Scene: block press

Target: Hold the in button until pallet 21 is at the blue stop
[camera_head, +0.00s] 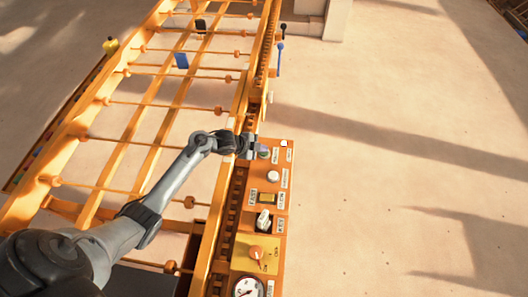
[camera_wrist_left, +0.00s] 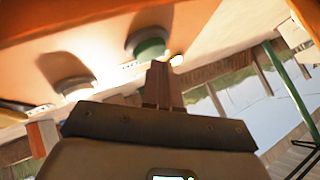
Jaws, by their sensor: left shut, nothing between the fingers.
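My left gripper (camera_head: 257,149) is shut and empty at the far end of the orange control panel (camera_head: 250,200). Its fingertips are right by a greenish round button (camera_head: 265,154). In the left wrist view the closed fingers (camera_wrist_left: 160,72) point at the green button (camera_wrist_left: 149,42); I cannot tell whether they touch. A pale round button (camera_head: 273,176) sits nearer on the panel. The button labels are too small to read, so which is the in button is unclear. I see no pallet marked 21. My right gripper is out of view.
A black plate (camera_head: 200,26) and blue-tipped lever (camera_head: 280,55) stand farther back. The floor at right is clear.

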